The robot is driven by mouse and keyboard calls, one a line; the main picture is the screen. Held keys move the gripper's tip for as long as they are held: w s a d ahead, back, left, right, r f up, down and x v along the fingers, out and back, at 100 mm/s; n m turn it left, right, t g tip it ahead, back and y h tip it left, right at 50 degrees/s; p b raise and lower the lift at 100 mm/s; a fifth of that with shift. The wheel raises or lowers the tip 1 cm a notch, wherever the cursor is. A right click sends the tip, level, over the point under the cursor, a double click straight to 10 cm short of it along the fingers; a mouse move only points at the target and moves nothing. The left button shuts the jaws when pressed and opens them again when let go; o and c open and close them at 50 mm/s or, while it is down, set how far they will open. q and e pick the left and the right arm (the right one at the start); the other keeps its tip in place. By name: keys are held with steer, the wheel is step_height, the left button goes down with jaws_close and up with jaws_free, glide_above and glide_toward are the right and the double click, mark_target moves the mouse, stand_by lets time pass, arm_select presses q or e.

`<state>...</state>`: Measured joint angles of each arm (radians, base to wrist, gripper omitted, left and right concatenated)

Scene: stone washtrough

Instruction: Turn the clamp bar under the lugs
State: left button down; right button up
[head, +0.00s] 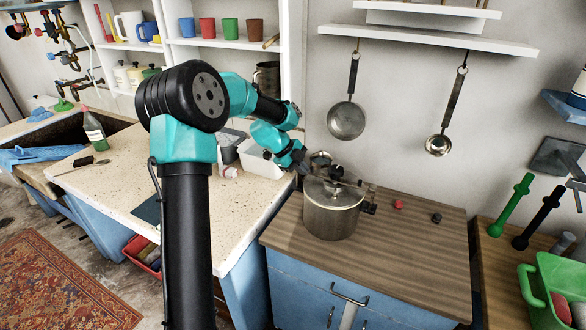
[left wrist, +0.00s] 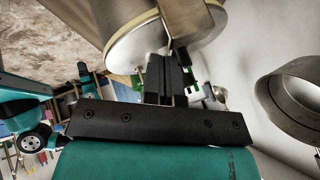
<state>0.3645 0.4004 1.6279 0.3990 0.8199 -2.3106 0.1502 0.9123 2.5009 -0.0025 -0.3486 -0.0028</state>
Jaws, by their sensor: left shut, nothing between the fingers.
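A steel pot (head: 331,218) with a lid (head: 333,192) stands on the wooden worktop. A dark knob or bar piece (head: 337,172) sits over the lid; the clamp bar's full outline and its angle to the lugs are hard to make out. A dark fitting (head: 369,207) sticks out at the pot's right side. My left gripper (head: 302,168) is at the left rear rim of the pot, shut and empty. In the left wrist view its fingers (left wrist: 167,80) are together close to the pot's rim (left wrist: 130,36); I cannot tell whether they touch it. My right gripper is not in view.
A red knob (head: 398,204) and a dark knob (head: 436,218) lie on the worktop (head: 420,255) right of the pot. A white tub (head: 262,160) stands behind my left forearm. A pan (head: 346,120) and a ladle (head: 439,145) hang on the wall behind.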

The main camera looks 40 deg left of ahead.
arm_select(q)
steer(key=shift+w, duration=0.6)
steer(key=shift+w, duration=0.9)
steer(key=shift+a, duration=0.1)
steer(key=v, duration=1.7)
steer(key=shift+s+r, duration=0.15)
steer(key=shift+s, duration=0.05)
